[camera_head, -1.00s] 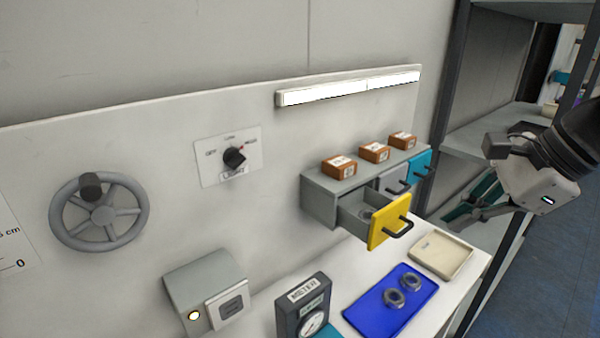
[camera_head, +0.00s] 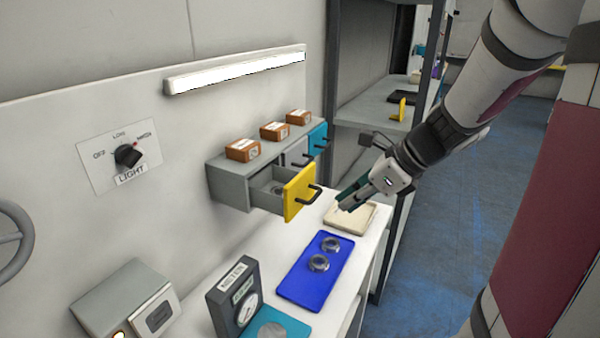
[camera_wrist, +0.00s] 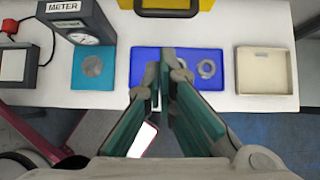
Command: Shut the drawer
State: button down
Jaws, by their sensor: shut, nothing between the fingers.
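The yellow-fronted drawer (camera_head: 298,194) stands pulled out of the grey cabinet (camera_head: 228,184) on the wall panel. A ring-like metal part lies inside it. Its dark handle (camera_head: 312,196) faces right. In the wrist view the yellow front (camera_wrist: 170,4) and dark handle (camera_wrist: 165,12) show at the top edge. My gripper (camera_head: 345,202) is shut and empty, just right of the drawer front and apart from the handle, above the cream tray. In the wrist view my gripper's green fingers (camera_wrist: 160,95) point toward the blue mat.
Brown boxes (camera_head: 274,131) sit on the cabinet. The grey and blue-fronted drawers (camera_head: 318,139) beside it look closed. Below are a cream tray (camera_head: 362,217), a blue mat (camera_head: 290,287) with two metal rings, and a meter (camera_head: 233,297). A shelf rack (camera_head: 350,115) stands behind.

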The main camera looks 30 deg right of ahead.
aim_at(293, 185)
jog(key=shift+w+a+f, duration=0.15)
jog(key=shift+w+a, duration=0.35)
jog(key=shift+w, duration=0.25)
jog(key=shift+w+a+f, duration=0.1)
jog(key=shift+w+a, duration=0.4)
jog(key=shift+w, duration=0.25)
jog(key=w+a, duration=0.1)
jog(key=w, duration=0.1)
jog(key=w+a, duration=0.2)
jog(key=w, duration=0.1)
jog(key=w+a, duration=0.2)
jog(key=shift+w+a, duration=0.1)
jog(key=shift+w, duration=0.3)
jog(key=shift+s, duration=0.1)
